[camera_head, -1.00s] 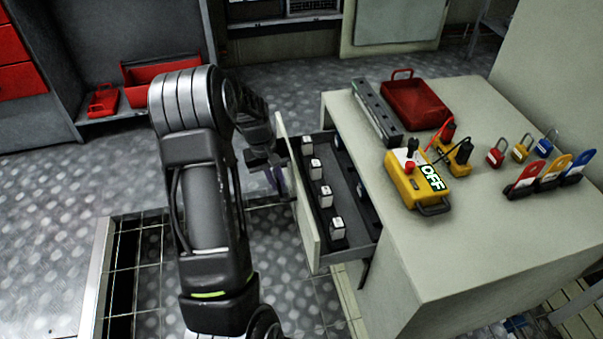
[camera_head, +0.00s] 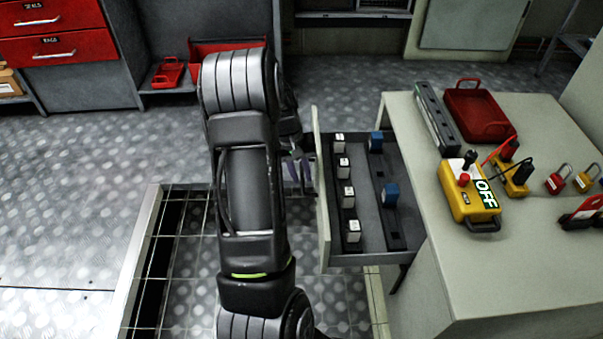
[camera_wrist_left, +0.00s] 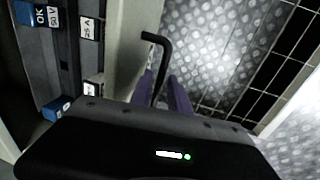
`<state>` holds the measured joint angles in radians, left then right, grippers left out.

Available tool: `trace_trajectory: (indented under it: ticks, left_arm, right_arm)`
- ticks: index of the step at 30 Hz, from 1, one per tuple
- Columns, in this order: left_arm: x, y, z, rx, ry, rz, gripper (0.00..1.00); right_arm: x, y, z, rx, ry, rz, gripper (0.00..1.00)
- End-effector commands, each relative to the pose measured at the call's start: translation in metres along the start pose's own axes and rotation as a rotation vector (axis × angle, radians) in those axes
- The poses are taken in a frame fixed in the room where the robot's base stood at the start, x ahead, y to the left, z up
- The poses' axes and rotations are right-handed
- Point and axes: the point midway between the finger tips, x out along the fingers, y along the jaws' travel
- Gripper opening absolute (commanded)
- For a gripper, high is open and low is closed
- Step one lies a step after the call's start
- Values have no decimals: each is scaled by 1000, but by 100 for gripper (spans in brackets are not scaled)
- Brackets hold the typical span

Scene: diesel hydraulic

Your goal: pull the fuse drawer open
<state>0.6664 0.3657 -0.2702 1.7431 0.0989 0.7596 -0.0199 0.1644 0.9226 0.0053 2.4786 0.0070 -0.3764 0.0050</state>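The fuse drawer (camera_head: 359,259) stands pulled out from the left side of the pale cabinet. White-labelled fuses (camera_head: 344,168) and blue ones (camera_head: 376,142) stand in it. It also shows in the left wrist view (camera_wrist_left: 38,75), with its pale front panel (camera_wrist_left: 125,45). A black bar handle (camera_wrist_left: 157,40) sticks out from that panel. My left gripper (camera_head: 298,172) is at the outer side of the drawer front. In the left wrist view its two purple fingers (camera_wrist_left: 163,92) are apart, with the handle's bar between them and floor showing beside it. My right gripper is out of view.
The cabinet top (camera_head: 470,270) holds a red tray (camera_head: 478,112), a yellow OFF box (camera_head: 468,195) and padlocks (camera_head: 558,180). A floor pit with a pale edge (camera_head: 143,245) lies left of my arm. Patterned metal floor (camera_head: 70,215) is clear farther left.

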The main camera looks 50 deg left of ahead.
Motion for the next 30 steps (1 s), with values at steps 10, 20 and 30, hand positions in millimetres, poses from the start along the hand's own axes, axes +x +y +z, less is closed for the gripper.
trace_trajectory:
  ticks: [10,20,30]
  left_arm:
    - [0,0,0,0,0,0,33]
    - [-36,2,-1,1,3,1,33]
    - [-78,0,0,0,1,0,33]
  right_arm:
    - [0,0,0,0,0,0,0]
    - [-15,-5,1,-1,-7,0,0]
    - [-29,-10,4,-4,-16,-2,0]
